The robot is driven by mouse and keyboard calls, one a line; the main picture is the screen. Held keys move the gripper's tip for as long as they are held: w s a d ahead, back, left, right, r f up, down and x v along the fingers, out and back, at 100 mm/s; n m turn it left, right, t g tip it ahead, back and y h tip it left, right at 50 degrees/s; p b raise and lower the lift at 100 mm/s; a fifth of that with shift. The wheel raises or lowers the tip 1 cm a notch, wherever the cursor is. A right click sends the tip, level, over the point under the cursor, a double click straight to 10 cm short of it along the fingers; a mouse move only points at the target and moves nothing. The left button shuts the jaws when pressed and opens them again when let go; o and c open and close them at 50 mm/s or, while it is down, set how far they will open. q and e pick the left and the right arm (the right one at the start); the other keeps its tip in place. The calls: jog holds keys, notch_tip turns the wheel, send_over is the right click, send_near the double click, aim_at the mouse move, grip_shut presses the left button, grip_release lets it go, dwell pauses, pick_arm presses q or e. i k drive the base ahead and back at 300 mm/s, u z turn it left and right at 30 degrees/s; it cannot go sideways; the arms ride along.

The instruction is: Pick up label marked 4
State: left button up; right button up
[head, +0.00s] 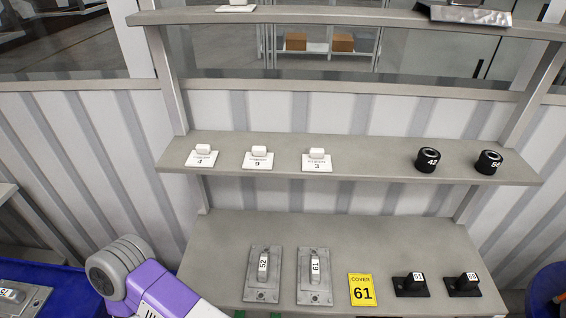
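The label marked 4 (201,158) is a small white tag with a white block-shaped grip on top. It sits at the left end of the middle shelf (380,165) in the head view. Two similar white labels stand to its right, one marked 9 (258,159) and one marked 3 (317,161). A purple and grey arm part of mine shows at the lower left, below the shelves and apart from the label. Neither gripper is in view.
Black rings marked 42 (427,160) and 56 (488,162) stand on the middle shelf's right. The lower shelf holds grey metal plates marked 52 (263,275) and 61 (314,277), a yellow cover card (361,290) and two black parts. A blue bin (60,283) is at lower left.

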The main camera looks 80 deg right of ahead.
aim_at(203, 157)
jog(key=z, duration=2.65)
